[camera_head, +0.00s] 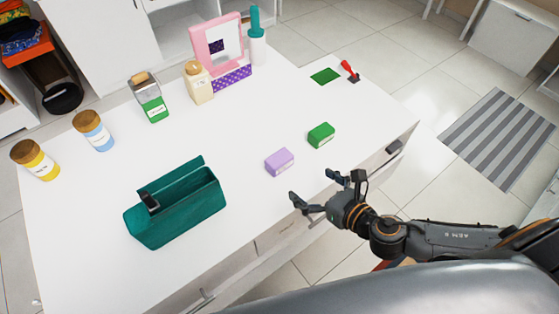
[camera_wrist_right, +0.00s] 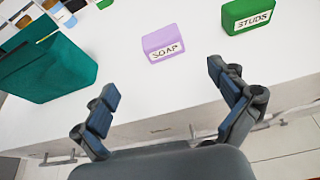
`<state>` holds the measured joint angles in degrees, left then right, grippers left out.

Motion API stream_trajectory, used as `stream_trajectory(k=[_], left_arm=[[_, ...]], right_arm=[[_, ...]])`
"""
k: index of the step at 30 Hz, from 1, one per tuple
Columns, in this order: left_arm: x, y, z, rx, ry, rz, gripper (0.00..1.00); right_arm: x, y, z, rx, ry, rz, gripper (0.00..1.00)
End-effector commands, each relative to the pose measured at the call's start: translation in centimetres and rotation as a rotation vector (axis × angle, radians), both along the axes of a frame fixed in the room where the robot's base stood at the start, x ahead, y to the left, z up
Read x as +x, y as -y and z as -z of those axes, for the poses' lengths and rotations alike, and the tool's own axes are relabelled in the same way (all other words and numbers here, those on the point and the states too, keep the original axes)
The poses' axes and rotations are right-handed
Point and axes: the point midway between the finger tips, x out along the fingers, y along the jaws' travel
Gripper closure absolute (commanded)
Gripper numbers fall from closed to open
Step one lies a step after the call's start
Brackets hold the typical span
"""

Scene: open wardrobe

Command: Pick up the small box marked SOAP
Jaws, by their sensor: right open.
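The small lilac box (camera_head: 279,162) lies on the white table top near its front edge. In the right wrist view the lilac box (camera_wrist_right: 163,42) shows a white label reading SOAP, facing me. My right gripper (camera_head: 312,189) is open and empty at the table's front edge, just short of the box and apart from it. In the right wrist view its two fingers (camera_wrist_right: 170,95) are spread wide, with the box beyond them, roughly between their directions. My left gripper is not in view.
A green box (camera_head: 321,135) marked STUDS stands close to the right of the lilac box. A teal open holder (camera_head: 175,205) stands to the left. Jars, a bottle and a pink-framed mirror (camera_head: 218,42) are farther back. The table (camera_head: 220,145) between them is clear.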

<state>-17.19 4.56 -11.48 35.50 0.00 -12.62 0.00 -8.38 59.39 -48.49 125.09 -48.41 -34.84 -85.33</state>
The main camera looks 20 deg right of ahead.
Motion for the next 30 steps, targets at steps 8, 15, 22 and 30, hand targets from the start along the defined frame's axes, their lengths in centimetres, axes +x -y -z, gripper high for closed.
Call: stream_trajectory(k=[8,15,22,30], left_arm=[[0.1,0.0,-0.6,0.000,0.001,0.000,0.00],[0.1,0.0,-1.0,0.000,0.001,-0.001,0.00],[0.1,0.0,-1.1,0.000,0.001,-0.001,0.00],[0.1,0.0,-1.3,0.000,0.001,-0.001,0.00]], right_arm=[[2.8,-1.2,1.4,-0.072,0.028,-0.061,0.03],[6.3,-2.5,3.2,-0.071,0.025,-0.058,0.03],[7.7,-3.0,4.0,-0.069,0.023,-0.057,0.03],[11.0,-3.7,5.8,-0.069,0.022,-0.056,0.03]])
